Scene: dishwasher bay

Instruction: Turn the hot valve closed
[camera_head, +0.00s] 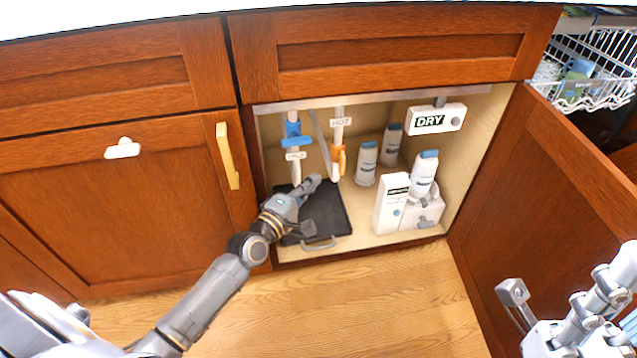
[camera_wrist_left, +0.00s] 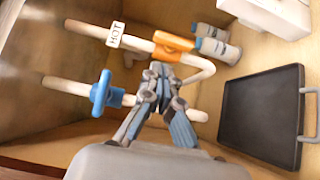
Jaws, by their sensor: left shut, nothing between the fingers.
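The hot valve has an orange handle (camera_head: 339,159) on a white pipe under a HOT tag (camera_head: 341,122), inside the open cabinet. In the left wrist view the orange handle (camera_wrist_left: 174,42) lies roughly along its pipe. My left gripper (camera_head: 314,181) is shut and empty, below and left of the handle in the head view. In the left wrist view its fingertips (camera_wrist_left: 162,76) appear close to the handle; whether they touch it I cannot tell. My right gripper (camera_head: 514,293) is at the lower right, away from the valve, its fingers unclear.
The cold valve's blue handle (camera_head: 293,134) is on the pipe to the left, crosswise in the wrist view (camera_wrist_left: 101,92). A black tray (camera_head: 325,208) lies on the cabinet floor. Bottles (camera_head: 366,163), a white box (camera_head: 391,204) and a DRY box (camera_head: 436,119) are at right.

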